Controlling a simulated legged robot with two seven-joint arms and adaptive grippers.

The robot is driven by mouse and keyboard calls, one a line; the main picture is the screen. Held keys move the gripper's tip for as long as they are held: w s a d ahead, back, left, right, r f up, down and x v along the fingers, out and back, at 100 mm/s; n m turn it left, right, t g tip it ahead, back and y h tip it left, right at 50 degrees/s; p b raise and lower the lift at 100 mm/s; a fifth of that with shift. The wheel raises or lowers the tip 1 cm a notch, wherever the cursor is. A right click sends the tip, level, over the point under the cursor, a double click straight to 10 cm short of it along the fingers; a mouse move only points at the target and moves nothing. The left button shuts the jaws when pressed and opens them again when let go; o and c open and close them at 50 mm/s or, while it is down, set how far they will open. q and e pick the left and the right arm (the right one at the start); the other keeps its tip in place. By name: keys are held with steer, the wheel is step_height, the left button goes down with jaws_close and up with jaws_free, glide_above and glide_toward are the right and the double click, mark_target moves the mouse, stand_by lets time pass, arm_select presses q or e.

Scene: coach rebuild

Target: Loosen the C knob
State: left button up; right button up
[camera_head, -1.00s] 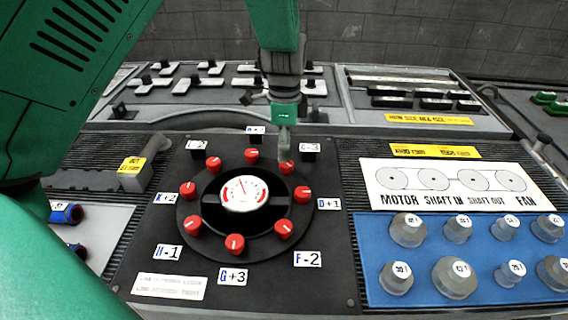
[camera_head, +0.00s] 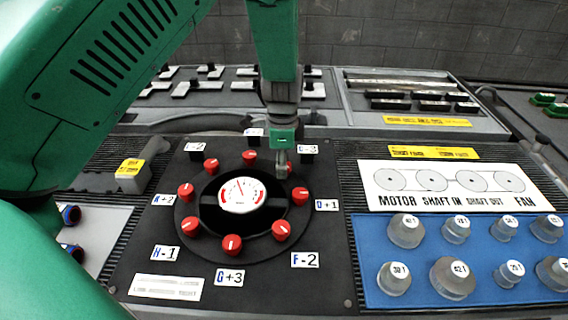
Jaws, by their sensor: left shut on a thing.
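A round black dial plate (camera_head: 190,222) carries a ring of red knobs around a white-faced gauge (camera_head: 241,195). The C knob (camera_head: 289,168) sits at the upper right of the ring, below the label C-3 (camera_head: 308,149). It is mostly hidden behind my left gripper. My left gripper (camera_head: 282,170) points down from above, with its fingertips shut on the C knob. The knob's pointer mark is hidden. My right gripper is out of view.
Neighbouring red knobs stand close by: one at the top (camera_head: 249,156) and one near D+1 (camera_head: 300,196). A blue panel (camera_head: 405,270) with several grey knobs lies to the right. A yellow-tagged lever (camera_head: 131,172) stands at the left.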

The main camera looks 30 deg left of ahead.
arm_select(q)
steer(key=shift+w+d+r+n+p, duration=0.2)
steer(key=shift+w+r+n+p, duration=0.2)
steer(key=shift+n+p, duration=0.45)
steer(key=n+p, duration=0.3)
steer(key=shift+r+p, duration=0.15)
steer(key=shift+p, duration=0.15)
steer(key=n+p, duration=0.3)
steer(key=n, duration=0.1)
steer(key=shift+n, duration=0.25)
steer(key=n+p, duration=0.2)
steer(key=n, duration=0.2)
steer(key=shift+w+n, duration=0.1)
steer(key=shift+n, duration=0.2)
steer(key=shift+n+p, duration=0.75)
steer(key=shift+n, duration=1.15)
steer(key=shift+a, duration=0.1)
steer(key=o, duration=1.1)
steer(key=shift+o, duration=0.2)
steer(key=shift+f, duration=0.25)
